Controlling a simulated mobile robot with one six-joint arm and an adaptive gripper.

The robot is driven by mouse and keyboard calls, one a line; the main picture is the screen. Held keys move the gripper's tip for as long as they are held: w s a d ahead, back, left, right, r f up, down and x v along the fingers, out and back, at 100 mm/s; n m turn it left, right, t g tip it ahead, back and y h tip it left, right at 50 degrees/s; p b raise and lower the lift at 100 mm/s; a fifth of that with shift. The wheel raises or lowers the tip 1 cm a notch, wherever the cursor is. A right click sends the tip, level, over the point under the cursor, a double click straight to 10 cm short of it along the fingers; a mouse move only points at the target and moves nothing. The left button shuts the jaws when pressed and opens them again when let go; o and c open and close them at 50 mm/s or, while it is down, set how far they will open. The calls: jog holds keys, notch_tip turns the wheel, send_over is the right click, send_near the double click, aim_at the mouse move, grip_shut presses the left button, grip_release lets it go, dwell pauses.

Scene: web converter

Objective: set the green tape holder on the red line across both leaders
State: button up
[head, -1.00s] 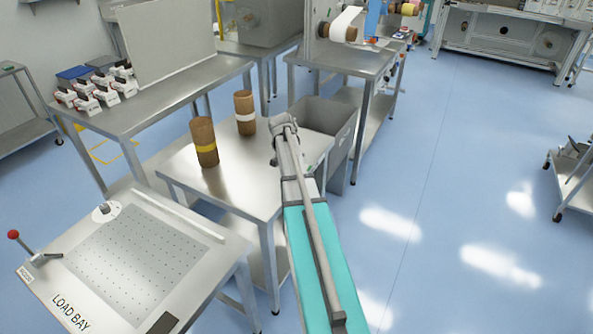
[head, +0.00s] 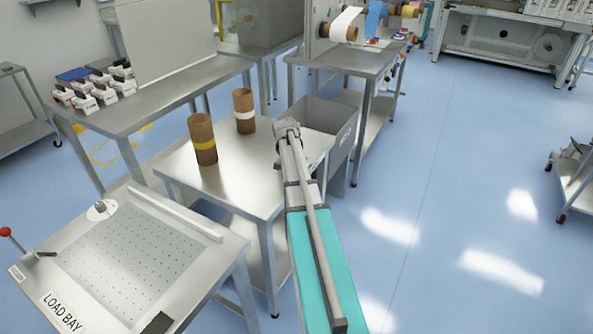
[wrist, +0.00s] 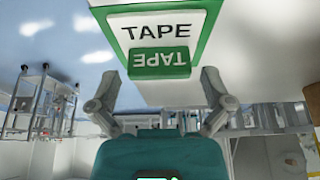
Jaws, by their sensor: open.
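In the head view my arm hides the holder almost wholly, and my gripper cannot be made out there. The red line and the two leaders cannot be made out clearly. A white web roll (head: 346,22) and a blue sheet (head: 376,20) show at the far machine.
A steel table (head: 232,188) holds two brown cores (head: 202,140) (head: 244,110) left of my arm. A grey bin (head: 338,125) stands behind it. The LOAD BAY table (head: 195,265) is at front left. Tape dispensers (head: 92,88) sit on the left bench.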

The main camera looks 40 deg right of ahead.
jog(key=shift+w+d+f, duration=0.1)
jog(key=shift+d+f, duration=0.1)
jog(key=shift+f, duration=0.25)
dwell(0.3)
jog(key=c, duration=1)
jog(key=shift+r, duration=0.2)
notch_tip(320, 180, up, 2)
jog(key=shift+p, duration=0.95)
jog(key=s+a+r+p, duration=0.2)
jog(key=s+r+p, duration=0.1)
jog(key=s, duration=0.1)
jog(key=s+a+r+p, duration=0.3)
jog(key=s+r+p, duration=0.1)
jog(key=s+a+r+p, duration=0.2)
jog(key=s+r+p, duration=0.1)
jog(key=s, duration=0.1)
jog(key=shift+a+r+p, duration=0.15)
jog(key=shift+r+p, duration=0.2)
